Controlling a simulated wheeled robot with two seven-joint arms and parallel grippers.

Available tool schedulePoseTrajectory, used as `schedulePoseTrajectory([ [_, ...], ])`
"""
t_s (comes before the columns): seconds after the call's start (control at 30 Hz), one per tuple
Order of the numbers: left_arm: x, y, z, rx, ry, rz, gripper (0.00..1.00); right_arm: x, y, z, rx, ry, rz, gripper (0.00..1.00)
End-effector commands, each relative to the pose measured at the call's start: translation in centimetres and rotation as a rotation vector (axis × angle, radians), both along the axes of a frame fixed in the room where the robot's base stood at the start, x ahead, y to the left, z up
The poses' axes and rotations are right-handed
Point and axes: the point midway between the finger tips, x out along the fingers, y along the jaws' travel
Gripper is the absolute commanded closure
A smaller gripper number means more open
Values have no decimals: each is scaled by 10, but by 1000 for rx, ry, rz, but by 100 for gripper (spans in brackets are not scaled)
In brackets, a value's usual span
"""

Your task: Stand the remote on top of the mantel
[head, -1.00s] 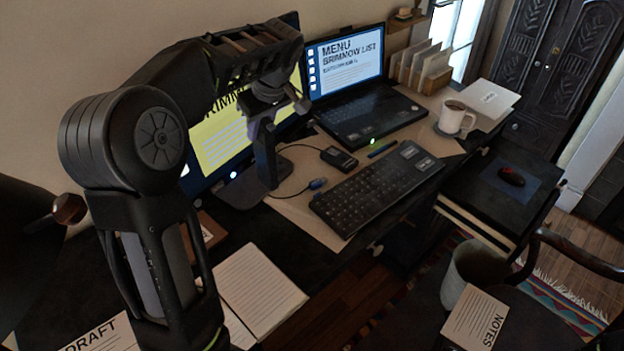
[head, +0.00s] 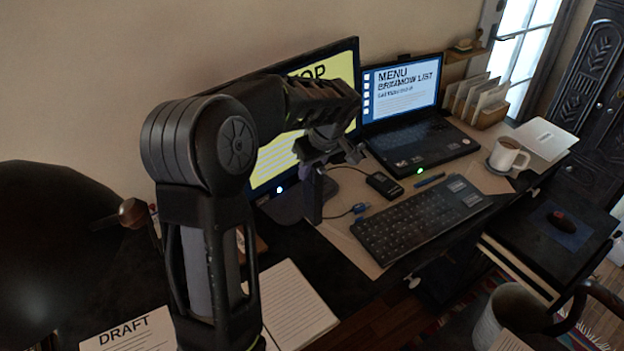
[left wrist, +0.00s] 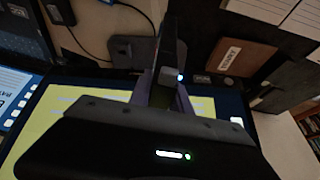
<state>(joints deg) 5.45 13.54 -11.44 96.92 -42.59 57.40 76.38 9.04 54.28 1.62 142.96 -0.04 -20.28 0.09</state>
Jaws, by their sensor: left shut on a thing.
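My left gripper (head: 317,163) is shut on a long dark bar, which I take to be the remote (head: 313,198). It hangs roughly upright below the fingers, in front of the yellow-screened monitor and above the desk. In the left wrist view the remote (left wrist: 172,45) sticks out between the fingertips of the gripper (left wrist: 163,95); its buttons cannot be made out. I cannot make out a mantel in either view. My right gripper is not in view.
The monitor (head: 345,88) and laptop (head: 420,140) stand along the wall. A keyboard (head: 420,218), a black box with a cable (head: 384,185) and a mug (head: 508,155) crowd the desk. A dark lamp shade (head: 50,255) is at left. A small shelf (head: 466,54) is on the wall.

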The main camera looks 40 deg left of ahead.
Motion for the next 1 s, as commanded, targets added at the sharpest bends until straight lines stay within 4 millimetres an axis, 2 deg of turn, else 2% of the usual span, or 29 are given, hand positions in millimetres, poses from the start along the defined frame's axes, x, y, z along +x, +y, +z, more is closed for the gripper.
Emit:
schedulePoseTrajectory([
  [0.17, 0, 0, -4, 0, 1, -1, 100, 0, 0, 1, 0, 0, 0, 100],
  [0.43, 0, 0, -36, -1, 2, -1, 100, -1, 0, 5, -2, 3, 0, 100],
  [0.83, 0, 0, -42, 0, -1, 0, 100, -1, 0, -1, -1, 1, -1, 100],
  [0.87, 0, 0, -40, -1, 0, -1, 74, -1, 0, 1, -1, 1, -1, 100],
  [1.0, 0, 0, -40, -1, 1, -1, 63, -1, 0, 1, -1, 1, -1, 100],
])
